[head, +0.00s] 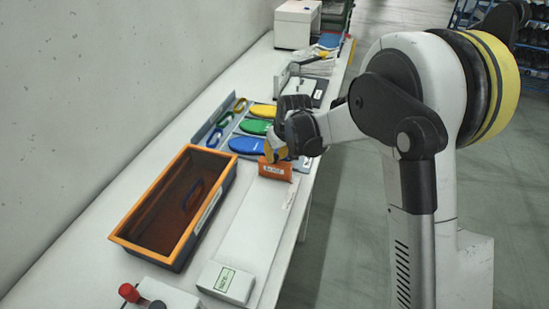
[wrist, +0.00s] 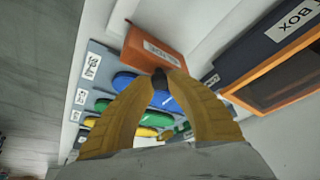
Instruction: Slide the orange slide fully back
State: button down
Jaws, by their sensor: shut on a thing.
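The orange slide (head: 276,169) is a block with a white label. It sits on a pale track (head: 262,222) near the table's right edge in the head view. It also shows in the wrist view (wrist: 150,46), beyond the fingertips. My gripper (head: 275,151) is at the slide's far side in the head view. In the wrist view its yellow fingers (wrist: 162,80) are closed around a small dark knob at the slide.
An orange-rimmed dark box (head: 142,212) stands left of the track. Blue, green and yellow insoles (head: 247,145) lie on a grey board just beyond the slide. A white block (head: 226,282) lies at the track's near end. A red knob (head: 129,292) stands at the near left.

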jog(key=c, duration=1.3)
grip_release()
jog(key=shift+w, duration=0.2)
jog(key=shift+o, duration=0.5)
jog(key=shift+w+f, duration=0.1)
jog(key=v, duration=1.2)
jog(key=shift+s+d, duration=0.2)
jog(key=s+d+m+t+b, duration=0.1)
jog(key=s+d, duration=0.3)
jog(key=s, duration=0.5)
jog(key=s+d+r+m+t+h+b, duration=0.1)
jog(key=s+d+m, duration=0.1)
jog(key=s+d, duration=0.3)
jog(key=s+d+m+t+b, duration=0.1)
jog(key=s+d, duration=0.4)
jog(key=s, duration=0.8)
jog(key=shift+s+r+m+h, duration=0.3)
jog(key=shift+m+h, duration=0.1)
jog(key=shift+m, duration=0.1)
